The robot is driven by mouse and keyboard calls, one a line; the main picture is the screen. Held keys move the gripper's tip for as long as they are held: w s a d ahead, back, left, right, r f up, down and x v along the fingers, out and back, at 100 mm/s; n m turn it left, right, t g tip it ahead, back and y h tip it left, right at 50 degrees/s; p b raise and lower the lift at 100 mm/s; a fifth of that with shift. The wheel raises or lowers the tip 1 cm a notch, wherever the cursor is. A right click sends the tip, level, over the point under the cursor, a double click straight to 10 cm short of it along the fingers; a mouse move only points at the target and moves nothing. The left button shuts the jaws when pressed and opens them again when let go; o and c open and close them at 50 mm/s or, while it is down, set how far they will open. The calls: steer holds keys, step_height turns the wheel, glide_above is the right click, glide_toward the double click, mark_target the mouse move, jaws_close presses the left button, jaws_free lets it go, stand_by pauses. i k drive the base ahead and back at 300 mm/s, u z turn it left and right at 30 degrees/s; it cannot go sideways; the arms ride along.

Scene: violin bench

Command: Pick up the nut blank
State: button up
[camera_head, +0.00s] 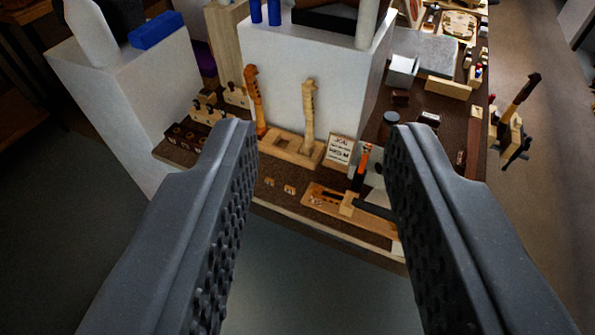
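My gripper (322,130) is open and empty, with its two dark, studded fingers wide apart in the foreground. It is above and in front of the workbench (318,175), not touching anything on it. I cannot tell which item is the nut blank. Small brown pieces (290,189) lie on the bench near its front edge, too small to make out. A wooden tray (370,224) with small parts lies to their right. The fingers hide parts of the bench at left and right.
Two violin necks stand in a wooden holder (290,148), the orange-brown one (254,95) and a pale one (309,110). A tall white block (300,65) rises behind them. An orange-handled tool (361,166) stands near the tray. A dark jar (389,122) stands farther back.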

mark_target(269, 181)
steer(key=z, duration=0.15)
steer(key=i, duration=1.15)
steer(key=u, duration=0.6)
